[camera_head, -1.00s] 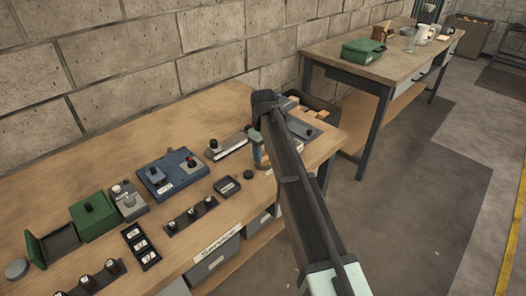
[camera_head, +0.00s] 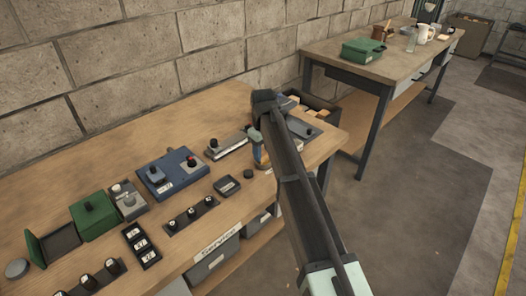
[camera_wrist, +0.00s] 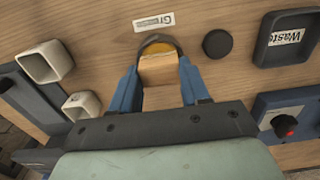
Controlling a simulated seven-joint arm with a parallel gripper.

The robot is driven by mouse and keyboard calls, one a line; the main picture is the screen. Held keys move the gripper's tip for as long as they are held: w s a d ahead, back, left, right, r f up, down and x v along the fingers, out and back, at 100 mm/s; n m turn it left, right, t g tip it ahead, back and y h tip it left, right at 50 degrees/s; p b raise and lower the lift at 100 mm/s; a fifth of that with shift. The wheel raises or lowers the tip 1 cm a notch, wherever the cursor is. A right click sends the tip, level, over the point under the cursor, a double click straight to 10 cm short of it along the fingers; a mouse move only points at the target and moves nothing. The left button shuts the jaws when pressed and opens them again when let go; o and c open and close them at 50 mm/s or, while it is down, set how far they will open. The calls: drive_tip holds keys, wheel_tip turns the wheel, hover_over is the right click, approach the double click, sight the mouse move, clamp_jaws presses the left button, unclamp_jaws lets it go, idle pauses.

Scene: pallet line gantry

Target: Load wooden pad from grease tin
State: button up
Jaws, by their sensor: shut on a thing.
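The wooden pad (camera_wrist: 158,71) is a pale wood block between the blue fingers of my gripper (camera_wrist: 159,64) in the wrist view. My gripper is shut on it. The grease tin (camera_wrist: 157,42) is a dark-rimmed round tin with yellow contents, right at the pad's far end. The pad covers part of the tin, and I cannot tell how deep its end reaches into the grease. In the head view my gripper (camera_head: 260,154) is low over the right part of the bench, and the pad and tin are mostly hidden there.
A label starting "Gr" (camera_wrist: 153,21) lies beyond the tin. A black round disc (camera_wrist: 218,43) and a tray labelled "Waste" (camera_wrist: 268,58) are to the right. Two square white-rimmed sockets (camera_wrist: 44,62) are at left.

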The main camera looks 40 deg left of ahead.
sight(263, 153)
drive_tip(key=shift+r, duration=3.45)
drive_tip(key=shift+w, duration=0.1)
